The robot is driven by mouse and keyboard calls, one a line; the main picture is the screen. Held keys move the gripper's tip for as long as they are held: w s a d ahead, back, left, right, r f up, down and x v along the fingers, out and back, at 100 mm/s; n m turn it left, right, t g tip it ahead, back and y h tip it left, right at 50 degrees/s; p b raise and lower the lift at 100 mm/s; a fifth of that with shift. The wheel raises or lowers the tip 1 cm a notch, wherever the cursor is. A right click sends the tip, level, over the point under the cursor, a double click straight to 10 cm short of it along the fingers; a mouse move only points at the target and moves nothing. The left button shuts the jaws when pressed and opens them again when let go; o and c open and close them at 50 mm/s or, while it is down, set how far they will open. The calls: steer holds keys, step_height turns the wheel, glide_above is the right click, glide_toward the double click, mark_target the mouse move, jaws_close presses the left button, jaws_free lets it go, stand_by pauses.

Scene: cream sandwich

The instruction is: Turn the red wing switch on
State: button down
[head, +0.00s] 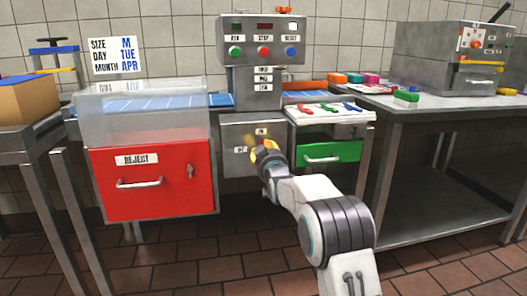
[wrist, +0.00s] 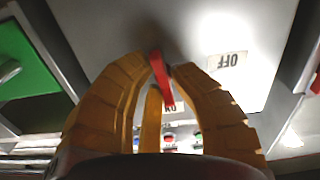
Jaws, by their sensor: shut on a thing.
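The red wing switch (wrist: 162,80) sits on a grey metal panel (head: 235,130) under the control box. In the wrist view its long part runs nearly straight down the picture, tilted slightly, and its lower end lies by the partly hidden ON label (wrist: 170,107). The OFF label (wrist: 228,61) is apart from it, to the right. My gripper (wrist: 160,72) has its yellow fingers on both sides of the wing, shut on it. In the head view my gripper (head: 254,146) is at the panel and hides the switch.
The red REJECT drawer (head: 155,182) is left of the panel and the green drawer (head: 332,153) is right of it. A white tray (head: 308,118) with small coloured pieces juts out above the green drawer. The tiled floor in front is clear.

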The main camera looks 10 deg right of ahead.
steer(key=shift+d+r+m, duration=0.1)
steer(key=shift+r+m, duration=0.1)
steer(key=shift+m, duration=0.4)
steer(key=c, duration=1.2)
jaws_free()
steer(key=shift+f, duration=0.15)
steer(key=shift+s, duration=0.1)
steer(key=shift+s, duration=5.9)
